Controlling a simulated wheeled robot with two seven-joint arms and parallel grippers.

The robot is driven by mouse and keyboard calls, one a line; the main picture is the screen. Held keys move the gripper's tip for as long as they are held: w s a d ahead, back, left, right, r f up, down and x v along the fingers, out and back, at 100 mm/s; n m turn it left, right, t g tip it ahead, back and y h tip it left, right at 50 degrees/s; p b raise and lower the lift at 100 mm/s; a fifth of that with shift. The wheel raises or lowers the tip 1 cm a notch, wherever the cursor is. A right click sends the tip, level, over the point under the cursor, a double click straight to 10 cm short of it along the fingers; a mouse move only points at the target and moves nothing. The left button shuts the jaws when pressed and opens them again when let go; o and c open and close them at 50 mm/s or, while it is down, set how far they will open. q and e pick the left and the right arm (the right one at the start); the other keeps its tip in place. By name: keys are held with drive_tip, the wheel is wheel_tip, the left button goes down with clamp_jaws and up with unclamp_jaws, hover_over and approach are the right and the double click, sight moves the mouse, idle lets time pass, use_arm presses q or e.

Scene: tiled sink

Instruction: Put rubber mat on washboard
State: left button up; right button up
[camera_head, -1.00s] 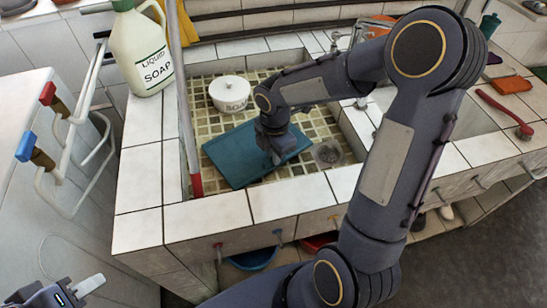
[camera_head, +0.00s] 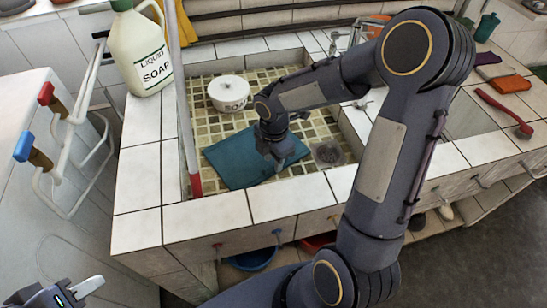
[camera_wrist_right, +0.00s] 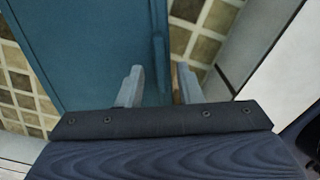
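A flat teal rectangle (camera_head: 235,160), apparently the rubber mat, lies in the tiled sink. In the right wrist view the teal sheet (camera_wrist_right: 85,45) has a narrow teal strip along its right edge; I cannot tell whether this is its rim or a second layer below. I cannot make out a separate washboard. My right gripper (camera_head: 274,158) is low over the teal rectangle's right part. In the right wrist view its fingers (camera_wrist_right: 158,87) stand apart, one over the sheet, the other past its edge, with nothing visibly clamped. My left gripper (camera_head: 78,290) is at the bottom left, partly cut off.
A liquid soap jug (camera_head: 141,50) stands on the left rim, near a slanted pole (camera_head: 183,110). A drain (camera_head: 328,153) lies right of the mat. A red brush (camera_head: 505,110) lies far right.

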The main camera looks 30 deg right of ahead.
wheel_tip(320, 180, up, 11)
drive_tip(key=p, duration=0.1)
drive_tip(key=s+a+r+m+t+y, duration=0.2)
drive_tip(key=s+m, duration=0.6)
drive_tip(key=m, duration=0.2)
drive_tip(key=s+a+r+m+t+y, duration=0.1)
drive_tip(key=s+r+m+t, duration=0.1)
drive_tip(key=s+m, duration=0.7)
drive_tip(key=shift+s+a+r+m+t+y, duration=0.35)
drive_tip(key=shift+m+t, duration=0.45)
drive_tip(key=shift+m, duration=0.4)
drive_tip(key=shift+w, duration=0.1)
